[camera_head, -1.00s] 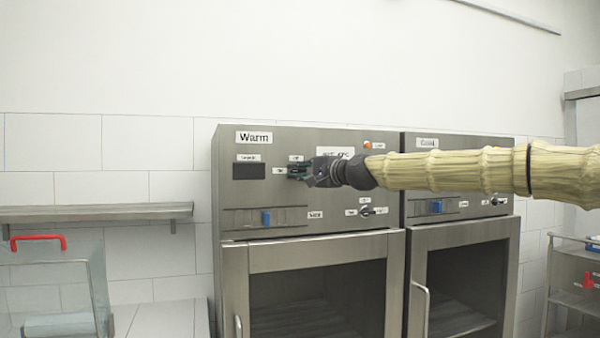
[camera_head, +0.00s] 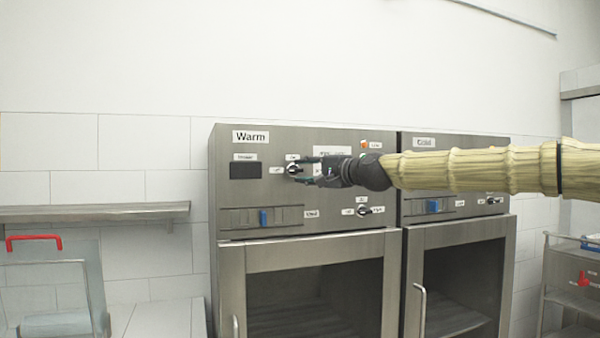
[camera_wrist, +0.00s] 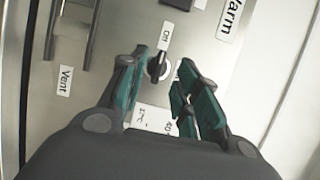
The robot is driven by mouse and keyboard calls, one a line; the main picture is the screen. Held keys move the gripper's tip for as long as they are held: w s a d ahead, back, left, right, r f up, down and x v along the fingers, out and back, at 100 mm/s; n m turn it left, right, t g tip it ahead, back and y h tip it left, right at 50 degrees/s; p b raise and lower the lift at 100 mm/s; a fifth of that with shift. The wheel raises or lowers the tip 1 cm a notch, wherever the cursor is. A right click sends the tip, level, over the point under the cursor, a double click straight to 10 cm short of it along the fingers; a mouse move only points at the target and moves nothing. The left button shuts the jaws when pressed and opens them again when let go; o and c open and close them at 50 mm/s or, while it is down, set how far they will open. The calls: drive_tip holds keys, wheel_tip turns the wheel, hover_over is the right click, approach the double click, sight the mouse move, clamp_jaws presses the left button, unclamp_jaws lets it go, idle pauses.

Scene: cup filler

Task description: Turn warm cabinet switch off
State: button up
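The warm cabinet (camera_head: 228,208) carries a "Warm" label (camera_head: 250,137). Its switch (camera_head: 293,169) is a small dark knob on a light round base on the upper panel. In the wrist view the knob's black handle (camera_wrist: 157,64) points roughly towards the "Off" label (camera_wrist: 166,34). My gripper (camera_head: 307,169) is just to the right of the switch in the head view. In the wrist view my gripper (camera_wrist: 163,62) is open and empty, with a finger on each side of the knob. The knob lies nearer the left finger; I cannot tell whether they touch.
A second knob (camera_head: 364,211) and a blue slider (camera_head: 264,218) sit lower on the panel. The cold cabinet (camera_head: 460,222) stands directly to the right. A wall shelf (camera_head: 90,212) and a glass box with a red handle (camera_head: 34,238) are at the left.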

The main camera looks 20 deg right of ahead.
drive_tip(key=v, duration=0.7)
drive_tip(key=shift+s+d, duration=0.15)
drive_tip(key=shift+s, duration=0.1)
idle(0.3)
drive_tip(key=shift+f, duration=0.15)
